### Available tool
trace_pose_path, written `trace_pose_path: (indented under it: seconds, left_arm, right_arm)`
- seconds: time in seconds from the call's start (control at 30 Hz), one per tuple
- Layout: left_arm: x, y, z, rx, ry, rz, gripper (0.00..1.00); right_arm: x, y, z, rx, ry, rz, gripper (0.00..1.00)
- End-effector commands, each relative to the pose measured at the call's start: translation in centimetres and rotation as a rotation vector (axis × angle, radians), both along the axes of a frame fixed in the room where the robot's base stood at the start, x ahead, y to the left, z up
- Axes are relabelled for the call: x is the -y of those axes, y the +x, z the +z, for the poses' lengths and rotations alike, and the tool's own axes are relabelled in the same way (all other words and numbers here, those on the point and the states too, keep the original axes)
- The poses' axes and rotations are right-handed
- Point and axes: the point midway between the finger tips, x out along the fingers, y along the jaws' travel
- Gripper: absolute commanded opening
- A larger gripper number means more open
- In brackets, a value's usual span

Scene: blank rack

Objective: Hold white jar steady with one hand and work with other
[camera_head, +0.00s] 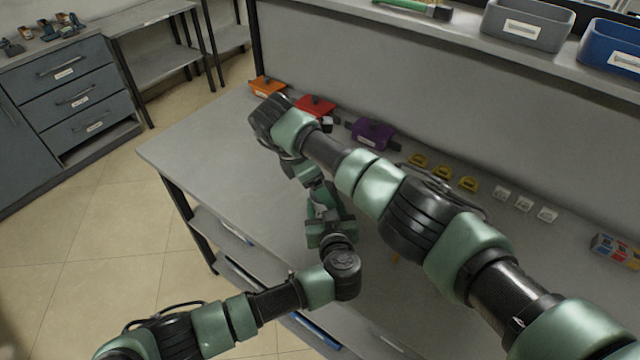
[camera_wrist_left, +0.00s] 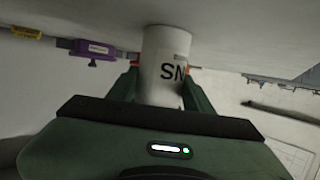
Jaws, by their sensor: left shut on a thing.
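A white jar (camera_wrist_left: 160,50) with dark lettering sits between the fingers of my left gripper (camera_wrist_left: 164,88) in the left wrist view, which looks upside down. The fingers are shut on the jar's sides. The jar's far end appears to meet the grey tabletop; I cannot tell if it touches. In the head view my left gripper (camera_head: 325,203) is over the left part of the workbench, and the jar is hidden among the arms. My right arm reaches across from the right and bends down near the left hand. I cannot make out its fingers.
Several yellow items (camera_head: 442,172) and white blocks (camera_head: 523,204) follow to the right. The front-left tabletop is clear.

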Motion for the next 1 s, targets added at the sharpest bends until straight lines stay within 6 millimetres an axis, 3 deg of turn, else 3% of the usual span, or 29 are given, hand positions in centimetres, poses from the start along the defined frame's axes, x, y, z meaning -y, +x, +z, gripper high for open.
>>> trace_pose_path:
  seconds: [0.43,0.8,1.0]
  left_arm:
    - [-0.1,0.0,0.0,0.0,0.0,0.001,0.0]
    - [-0.1,0.0,0.0,0.0,0.0,0.001,0.0]
    - [-0.1,0.0,0.0,0.0,0.0,0.001,0.0]
  right_arm:
    - [0.0,0.0,4.4,0.001,0.0,0.001,0.79]
    - [0.0,0.0,4.5,-0.011,-0.001,0.025,0.75]
    - [0.2,0.2,4.6,-0.109,-0.01,0.27,0.75]
